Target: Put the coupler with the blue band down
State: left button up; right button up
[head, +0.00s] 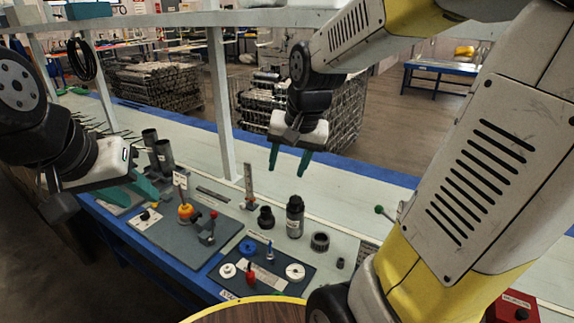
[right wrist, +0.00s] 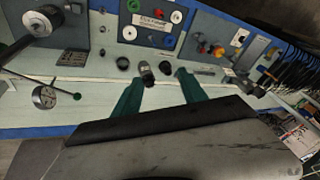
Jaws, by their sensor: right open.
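No blue band shows clearly on any coupler. A black bottle-shaped cylinder (head: 294,217) stands upright on the bench, with a short black cup-shaped part (head: 266,217) to its left and a dark ribbed ring (head: 320,242) to its right. My right gripper (head: 288,160) is open and empty above and behind them. In the right wrist view the black cylinder (right wrist: 146,73) shows between its green fingers, apart from them. My left gripper (head: 115,190) is at the left; its fingers are partly hidden, and I cannot tell what is between them.
A dark mat (head: 225,284) holds white rings, a blue ring (head: 247,246), and red and blue small parts. A grey board (head: 155,236) carries an orange-yellow part (head: 187,212). Dark tubes (head: 164,157) stand behind it. A white post (head: 220,105) rises from the bench.

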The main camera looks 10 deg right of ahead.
jog(key=s+r+n+t+y, duration=0.1)
jog(key=s+r+n, duration=0.3)
jog(key=s, duration=0.7)
jog(key=shift+a+r+t, duration=0.2)
jog(key=shift+r+t, duration=0.15)
jog(key=shift+t, duration=0.15)
jog(key=shift+c, duration=1.3)
jog(key=shift+s+d, duration=0.1)
jog(key=shift+d, duration=0.05)
jog(key=shift+c, duration=0.2)
